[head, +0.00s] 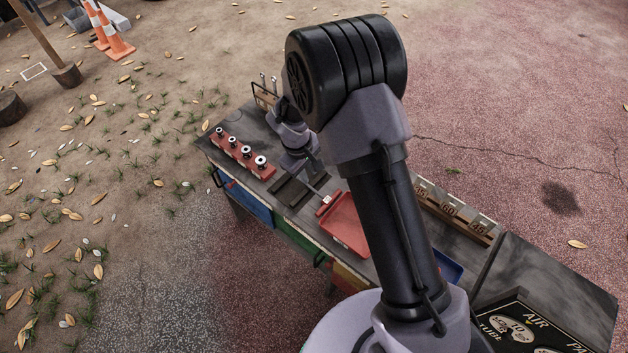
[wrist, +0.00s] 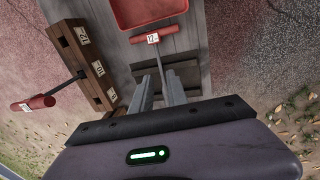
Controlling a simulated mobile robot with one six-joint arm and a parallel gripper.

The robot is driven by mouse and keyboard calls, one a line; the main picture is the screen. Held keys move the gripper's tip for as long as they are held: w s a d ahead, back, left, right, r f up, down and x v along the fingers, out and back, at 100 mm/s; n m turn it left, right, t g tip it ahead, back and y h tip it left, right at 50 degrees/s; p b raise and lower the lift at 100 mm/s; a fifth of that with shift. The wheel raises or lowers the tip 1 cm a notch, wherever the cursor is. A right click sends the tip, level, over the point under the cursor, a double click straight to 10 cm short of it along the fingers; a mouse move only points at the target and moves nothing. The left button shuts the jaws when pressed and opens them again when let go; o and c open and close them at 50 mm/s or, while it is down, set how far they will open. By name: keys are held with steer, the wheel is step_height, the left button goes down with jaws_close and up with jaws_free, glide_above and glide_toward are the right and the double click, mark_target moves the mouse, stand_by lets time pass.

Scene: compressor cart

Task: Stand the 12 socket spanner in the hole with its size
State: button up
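The 12 socket spanner has a red T-handle (wrist: 140,38) with a white tag reading 12. In the wrist view it lies beside the red tray, its thin steel shaft running toward my gripper (wrist: 157,76). The spanner also shows in the head view (head: 323,210). My gripper (head: 302,168) is low over the bench; its two fingers stand apart, with the shaft's far end near the gap between them. I cannot tell whether they touch it. A wooden block (wrist: 88,58) on the left has tagged holes; the hole beside the 12 tag looks empty.
Another red-handled spanner (wrist: 33,103) stands in the block, near the 10 tag. A dark grooved holder (head: 290,192) lies under my gripper. A red tray (head: 345,225), a red strip of sockets (head: 243,155) and a wooden numbered rack (head: 455,212) occupy the bench.

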mark_target(314, 191)
steer(key=f+b, duration=0.1)
steer(key=f, duration=0.3)
steer(key=w+d+f+b, duration=0.1)
steer(key=f+b, duration=0.1)
steer(key=f, duration=0.2)
steer(key=d+f+b, duration=0.1)
steer(key=f, duration=0.3)
steer(key=shift+w+f+b, duration=0.1)
steer(key=shift+w+b, duration=0.2)
steer(key=shift+w, duration=0.1)
jaws_close()
stand_by(0.5)
